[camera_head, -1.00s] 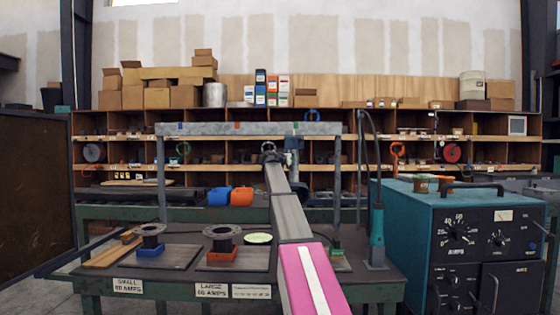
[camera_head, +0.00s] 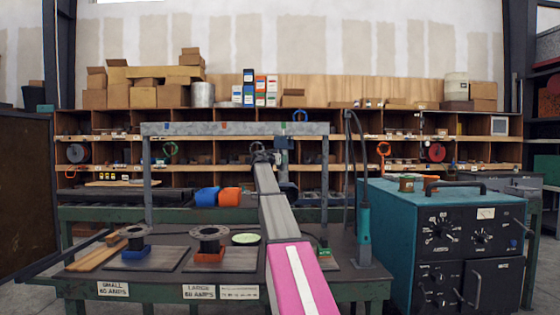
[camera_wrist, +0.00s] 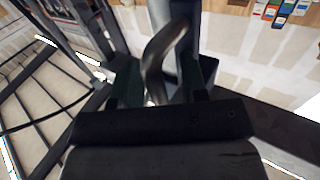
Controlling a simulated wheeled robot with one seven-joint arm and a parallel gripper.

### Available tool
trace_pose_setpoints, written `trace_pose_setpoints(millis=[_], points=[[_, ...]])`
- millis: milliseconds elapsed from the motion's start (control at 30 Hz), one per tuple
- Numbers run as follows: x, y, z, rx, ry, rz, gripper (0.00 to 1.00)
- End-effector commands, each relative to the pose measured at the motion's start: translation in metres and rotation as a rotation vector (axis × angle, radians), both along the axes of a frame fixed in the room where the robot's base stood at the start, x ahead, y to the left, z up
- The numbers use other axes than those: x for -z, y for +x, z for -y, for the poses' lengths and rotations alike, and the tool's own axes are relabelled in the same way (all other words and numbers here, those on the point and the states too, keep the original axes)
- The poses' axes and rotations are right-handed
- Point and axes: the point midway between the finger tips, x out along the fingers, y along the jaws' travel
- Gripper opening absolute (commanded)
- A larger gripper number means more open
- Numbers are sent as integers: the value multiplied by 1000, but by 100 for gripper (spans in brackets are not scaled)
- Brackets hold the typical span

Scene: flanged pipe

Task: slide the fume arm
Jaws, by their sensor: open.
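The fume arm (camera_head: 284,143) hangs from a grey overhead rail (camera_head: 200,129) on a frame above the bench, right of the rail's middle. Its lower part is mostly hidden behind my arm in the head view. In the wrist view, its curved metal handle (camera_wrist: 165,48) stands between the two dark fingers of my gripper (camera_wrist: 162,85), with a grey tube behind it. The fingers are apart; I cannot tell whether either touches the handle. In the head view my gripper (camera_head: 259,150) is small, just left of the fume arm.
The bench below holds two dark flanged pieces (camera_head: 136,235) (camera_head: 209,237), blue and orange blocks, and a green disc. A teal welding machine (camera_head: 440,240) stands at the right, with a teal tool (camera_head: 363,235) upright beside it. Shelves fill the back.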

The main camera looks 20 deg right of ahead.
Motion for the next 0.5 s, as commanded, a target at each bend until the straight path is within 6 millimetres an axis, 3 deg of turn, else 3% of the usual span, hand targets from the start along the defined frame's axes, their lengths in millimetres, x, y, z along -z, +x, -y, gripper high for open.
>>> trace_pose_setpoints(millis=[267,500], points=[[1,-23,-26,-1,1,1,40],[1,-52,-62,-1,-1,1,40]])
